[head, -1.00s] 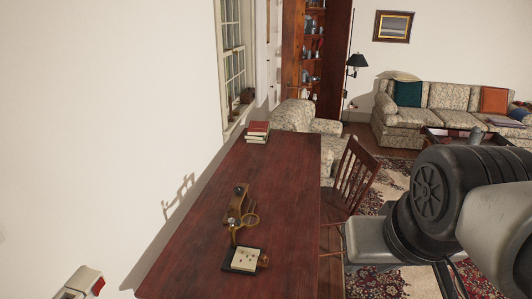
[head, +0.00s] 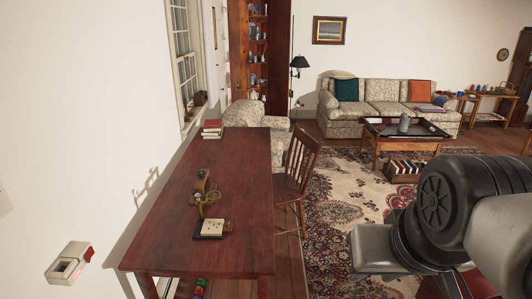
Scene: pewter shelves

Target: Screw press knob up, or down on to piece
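On the dark red wooden table (head: 235,160) stands a small brown upright piece (head: 202,182). A brass-coloured ring-shaped part (head: 214,196) is close in front of it. Nearer me lies a dark-edged white pad (head: 209,229) with small marks or pieces on it, and a small brown item (head: 228,226) at its right edge. These are too small to tell which is the press, its knob or the piece. My gripper is not in view; only my black and grey arm links show at the right.
Stacked books (head: 212,129) lie at the table's far end. A wooden chair (head: 298,175) stands close at the table's right side. A white wall behind the table bears a white box with red (head: 70,262). The patterned rug (head: 345,205) lies open beyond the chair.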

